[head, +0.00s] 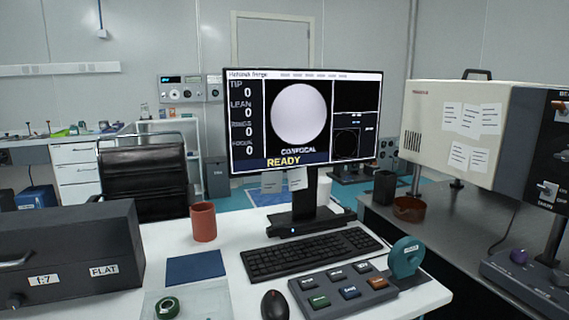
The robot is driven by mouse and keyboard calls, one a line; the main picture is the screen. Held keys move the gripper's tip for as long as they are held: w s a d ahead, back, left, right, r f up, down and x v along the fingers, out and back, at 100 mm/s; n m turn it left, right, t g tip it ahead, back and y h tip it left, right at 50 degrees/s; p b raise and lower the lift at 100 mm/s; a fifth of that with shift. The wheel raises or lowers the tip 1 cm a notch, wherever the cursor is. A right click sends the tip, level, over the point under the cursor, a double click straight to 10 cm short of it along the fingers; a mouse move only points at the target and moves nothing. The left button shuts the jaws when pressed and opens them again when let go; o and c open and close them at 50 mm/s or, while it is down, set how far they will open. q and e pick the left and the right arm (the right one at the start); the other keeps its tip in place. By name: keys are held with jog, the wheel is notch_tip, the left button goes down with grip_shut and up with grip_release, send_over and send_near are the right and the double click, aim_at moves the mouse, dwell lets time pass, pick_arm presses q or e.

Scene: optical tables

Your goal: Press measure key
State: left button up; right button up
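A dark grey key box (342,288) lies on the white table in front of the keyboard. It has two rows of keys. The key labels are too small to read, so I cannot tell which is the measure key. The monitor (303,120) shows a pale disc, zeros at the left, and the words CONFOCAL and READY. Neither of my grippers is in view.
A keyboard (312,252), a mouse (275,305) and a teal tape dispenser (406,258) stand close around the key box. A reddish cup (203,222), a blue mat (195,267) and a dark case (70,255) are to the left. A large instrument (460,135) is at the right.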

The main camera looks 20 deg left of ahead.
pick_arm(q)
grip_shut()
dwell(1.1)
